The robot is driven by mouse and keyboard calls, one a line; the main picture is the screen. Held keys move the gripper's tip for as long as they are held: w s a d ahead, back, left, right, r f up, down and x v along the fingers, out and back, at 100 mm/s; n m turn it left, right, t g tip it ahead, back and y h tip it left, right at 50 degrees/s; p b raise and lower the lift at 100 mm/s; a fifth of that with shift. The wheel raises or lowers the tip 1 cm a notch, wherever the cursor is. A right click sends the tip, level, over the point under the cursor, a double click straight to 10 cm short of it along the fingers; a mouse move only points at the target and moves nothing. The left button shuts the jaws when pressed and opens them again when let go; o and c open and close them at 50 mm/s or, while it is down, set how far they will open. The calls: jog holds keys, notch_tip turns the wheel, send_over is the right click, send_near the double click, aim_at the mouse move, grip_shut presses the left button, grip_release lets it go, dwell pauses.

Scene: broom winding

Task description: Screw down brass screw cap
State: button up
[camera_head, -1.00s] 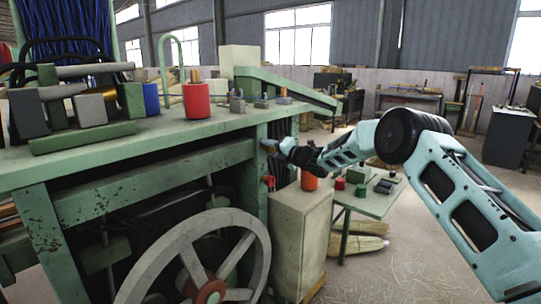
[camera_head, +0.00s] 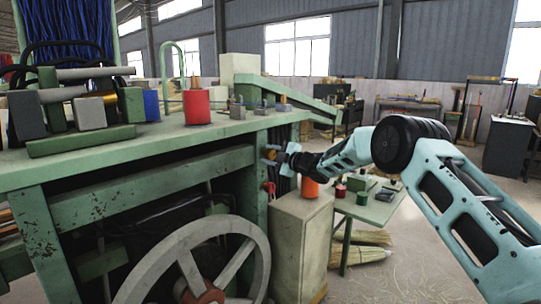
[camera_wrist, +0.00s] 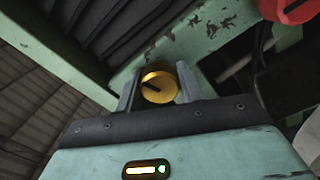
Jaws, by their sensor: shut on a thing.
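The brass screw cap (camera_wrist: 158,88) is a round gold piece with a dark slot across its face, in the middle of the wrist view. My gripper (camera_wrist: 157,86) has one grey finger on each side of it and is shut on it. In the head view my gripper (camera_head: 273,154) is at the right front post of the green machine (camera_head: 120,170), below the bench top. A small brass-coloured spot shows there between the fingers. The thread or seat behind the cap is hidden, so I cannot tell how far down it sits.
A red knob (camera_wrist: 290,8) is close by at the top right of the wrist view. A spoked wheel (camera_head: 255,255) stands at the machine's front. A beige cabinet (camera_head: 300,245) with an orange can (camera_head: 310,187) stands just below my gripper. A green side table (camera_head: 375,208) is to the right.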

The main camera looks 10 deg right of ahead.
jog(key=m+p, duration=0.1)
jog(key=m, duration=0.3)
jog(key=shift+m, duration=0.4)
jog(key=m+p, duration=0.2)
jog(key=m, duration=0.3)
jog(key=shift+d, duration=0.1)
jog(key=m+p, duration=0.2)
jog(key=m, duration=0.3)
jog(key=shift+f+m, duration=0.1)
jog(key=shift+m, duration=0.3)
jog(key=m+p, duration=0.1)
jog(key=m, duration=0.3)
jog(key=shift+m, duration=0.3)
jog(key=shift+f, duration=0.1)
jog(key=o, duration=1)
jog(key=shift+s, duration=0.1)
